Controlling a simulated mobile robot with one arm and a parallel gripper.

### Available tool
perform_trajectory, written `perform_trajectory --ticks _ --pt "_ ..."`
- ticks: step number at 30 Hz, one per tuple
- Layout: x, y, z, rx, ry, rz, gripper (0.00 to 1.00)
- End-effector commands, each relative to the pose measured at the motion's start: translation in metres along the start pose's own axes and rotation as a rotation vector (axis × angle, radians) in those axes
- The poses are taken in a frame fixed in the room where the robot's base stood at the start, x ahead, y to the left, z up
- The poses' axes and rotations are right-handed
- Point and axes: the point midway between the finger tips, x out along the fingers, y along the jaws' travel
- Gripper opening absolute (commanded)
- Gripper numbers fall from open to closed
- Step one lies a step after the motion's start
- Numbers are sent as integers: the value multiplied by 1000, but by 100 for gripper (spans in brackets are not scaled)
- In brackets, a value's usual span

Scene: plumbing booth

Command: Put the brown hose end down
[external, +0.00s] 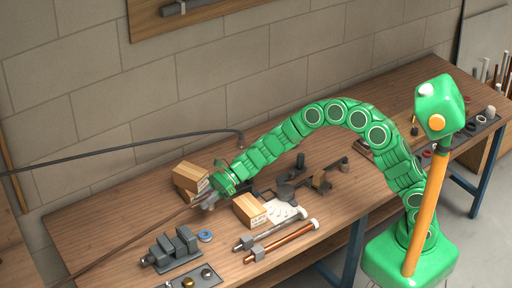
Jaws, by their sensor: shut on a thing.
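The brown hose (140,235) runs in from the lower left, and its end is at my gripper (208,202). My gripper is shut on that end, over the left part of the wooden bench (110,220). The jaws are small here and partly hidden by the green wrist. I cannot tell whether the hose end touches the bench top. A black hose (120,152) comes in from the left, and its end (241,146) is behind my gripper, apart from it.
Wooden blocks (190,176) are close behind the gripper; another block (249,210) is to its right. A grey vise (172,248), a blue ring (205,236) and a copper pipe (284,242) are in front. Dark fittings (290,190) lie further right. The bench's left end looks clear.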

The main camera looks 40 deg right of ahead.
Motion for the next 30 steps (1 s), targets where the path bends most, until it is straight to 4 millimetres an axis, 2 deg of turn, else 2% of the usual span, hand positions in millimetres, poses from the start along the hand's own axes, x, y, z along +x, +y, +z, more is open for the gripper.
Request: perform_trajectory --ticks 18,30 --pt "58 -44 -10 -2 1 2 0" --pt "92 -65 -36 -1 2 0 0"
